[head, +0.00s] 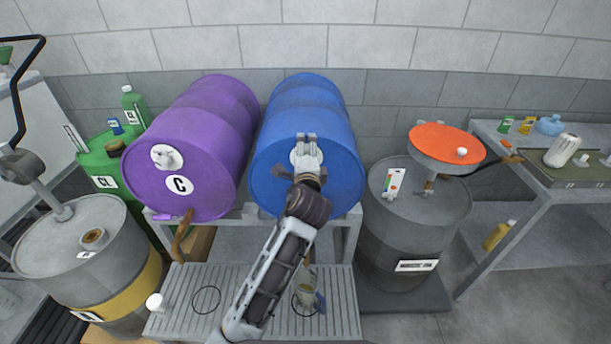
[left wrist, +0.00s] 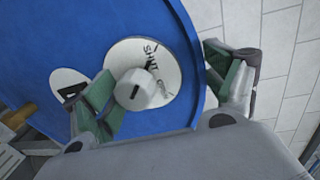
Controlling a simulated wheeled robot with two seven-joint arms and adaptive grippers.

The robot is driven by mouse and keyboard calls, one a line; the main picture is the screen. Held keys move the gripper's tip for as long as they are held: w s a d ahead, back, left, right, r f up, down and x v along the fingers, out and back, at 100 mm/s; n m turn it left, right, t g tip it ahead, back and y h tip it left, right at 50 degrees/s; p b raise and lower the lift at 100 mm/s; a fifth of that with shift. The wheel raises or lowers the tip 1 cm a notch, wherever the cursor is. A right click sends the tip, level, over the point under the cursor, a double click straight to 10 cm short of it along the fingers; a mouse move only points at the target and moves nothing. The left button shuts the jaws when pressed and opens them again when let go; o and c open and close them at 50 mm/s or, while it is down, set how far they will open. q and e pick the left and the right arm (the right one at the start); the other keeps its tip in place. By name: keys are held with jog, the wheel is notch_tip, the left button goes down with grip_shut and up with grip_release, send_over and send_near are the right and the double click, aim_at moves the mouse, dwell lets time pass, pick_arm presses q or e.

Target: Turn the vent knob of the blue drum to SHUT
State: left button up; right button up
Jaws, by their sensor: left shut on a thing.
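The blue drum (head: 308,100) lies on its side on a rack, its round end facing me. Its white vent knob (left wrist: 143,90) sits on a white dial plate (left wrist: 172,72) near the top of that end. The dial carries the word SHUT and a second, partly legible word. A dark mark shows on the knob; I cannot tell which word it points to.
A purple drum (head: 190,140) marked C lies close to the left. A grey drum (head: 415,235) with an orange funnel (head: 445,143) stands on the right. Below is a slatted grate (head: 250,290) with a small jar (head: 307,292). A grey wall is behind.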

pick_arm(q)
jog(key=shift+s+d+r, duration=0.1)
jog(key=shift+s+r, duration=0.1)
jog(key=shift+r, duration=0.35)
jog(key=shift+s+d+r, duration=0.1)
jog(key=shift+s+r, duration=0.05)
jog(key=shift+r, duration=0.35)
jog(key=shift+c, duration=0.6)
jog(key=shift+s+p, duration=0.35)
jog(key=shift+s, duration=0.55)
jog(key=shift+c, duration=0.5)
jog(key=shift+s+a+r, duration=0.1)
jog(key=shift+s+r, duration=0.1)
jog(key=shift+s, duration=1.05)
jog(key=shift+s+a+f+p, duration=0.15)
jog(key=shift+s+p, duration=0.2)
jog(key=shift+s, duration=1.5)
jog(key=shift+s+d+f+p, duration=0.1)
jog(key=shift+s+f+p, duration=0.15)
jog(key=shift+s, duration=1.65)
jog(key=shift+s+a+f+p, duration=0.1)
jog(key=shift+s+p, duration=0.3)
jog(key=shift+s, duration=1.45)
pick_arm(e)
jog(key=shift+s+r, duration=0.3)
jog(key=shift+r, duration=0.4)
jog(key=shift+s+r, duration=0.25)
jog(key=shift+r, duration=0.45)
